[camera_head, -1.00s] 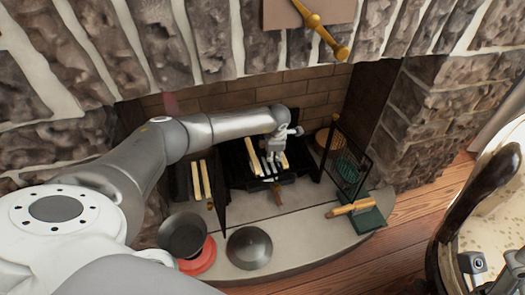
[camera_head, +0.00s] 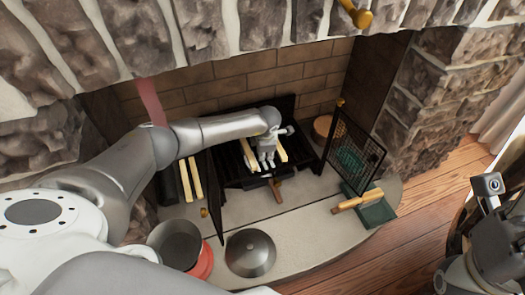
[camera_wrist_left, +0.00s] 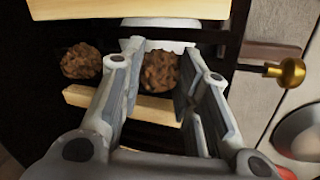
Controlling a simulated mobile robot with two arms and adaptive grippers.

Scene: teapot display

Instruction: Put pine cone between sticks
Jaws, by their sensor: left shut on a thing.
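My left gripper (camera_head: 266,160) is over the black grate in the fireplace. In the left wrist view it is shut on a brown pine cone (camera_wrist_left: 158,72), which sits between its fingers. A second pine cone (camera_wrist_left: 82,62) lies to the left, outside the fingers. One pale stick (camera_wrist_left: 160,8) runs across the top of that view and another pale stick (camera_wrist_left: 150,108) passes below the cones, partly hidden by the fingers. In the head view the sticks (camera_head: 280,151) flank the gripper. The cones are hidden there. Grey parts, apparently my right gripper (camera_head: 488,262), show at the lower right; their fingers are unclear.
Two more pale sticks (camera_head: 190,180) lie left of the grate. Open mesh doors (camera_head: 355,152) stand at the fireplace. A dark pot (camera_head: 177,245), a round lid (camera_head: 250,252) and a green block with a wooden piece (camera_head: 372,208) are on the hearth. Bare hearth lies between them.

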